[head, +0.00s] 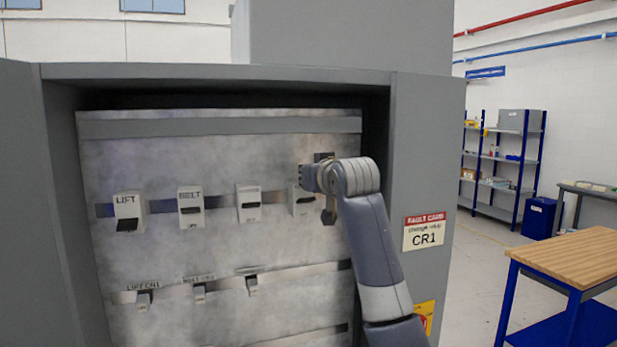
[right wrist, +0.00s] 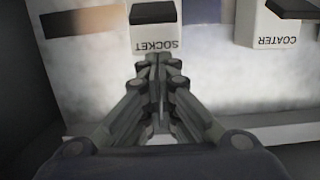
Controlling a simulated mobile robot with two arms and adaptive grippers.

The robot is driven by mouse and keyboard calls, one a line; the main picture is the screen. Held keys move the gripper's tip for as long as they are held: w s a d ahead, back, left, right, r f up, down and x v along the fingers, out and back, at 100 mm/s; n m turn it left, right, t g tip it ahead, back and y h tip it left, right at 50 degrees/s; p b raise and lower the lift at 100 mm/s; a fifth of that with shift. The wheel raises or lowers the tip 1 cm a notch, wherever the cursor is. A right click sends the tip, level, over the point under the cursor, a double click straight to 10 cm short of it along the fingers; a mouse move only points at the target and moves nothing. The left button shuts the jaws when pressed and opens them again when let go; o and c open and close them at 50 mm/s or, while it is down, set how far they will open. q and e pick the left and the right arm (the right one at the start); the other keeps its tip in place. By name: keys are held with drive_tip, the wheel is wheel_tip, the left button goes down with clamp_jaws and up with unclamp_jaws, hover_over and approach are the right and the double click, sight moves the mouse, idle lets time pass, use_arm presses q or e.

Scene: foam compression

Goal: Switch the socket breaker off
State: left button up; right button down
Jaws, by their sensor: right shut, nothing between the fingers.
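The socket breaker (right wrist: 155,38) is a white block with a dark lever (right wrist: 153,12), its SOCKET label upside down in the right wrist view. In the head view it is the fourth in the upper row (head: 303,208), partly hidden by my right gripper (head: 322,180). My right gripper is shut and empty. In the right wrist view its fingertips (right wrist: 157,62) are at the label edge of the breaker; whether they touch it I cannot tell. My left gripper is not in view.
The coater breaker (right wrist: 282,25) is beside the socket breaker. LIFT (head: 129,208) and BELT (head: 191,205) breakers are further left. Smaller switches (head: 199,291) sit in a lower row. The cabinet's right frame (head: 420,150) stands close beside my right arm.

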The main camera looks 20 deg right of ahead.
sight(306, 200)
drive_tip(key=shift+s+d+f+p, duration=0.1)
drive_tip(key=shift+s+f+p, duration=0.2)
drive_tip(key=shift+f, duration=0.3)
drive_tip(key=shift+s+f+p, duration=0.15)
drive_tip(key=shift+s+f, duration=0.2)
drive_tip(key=shift+f, duration=0.25)
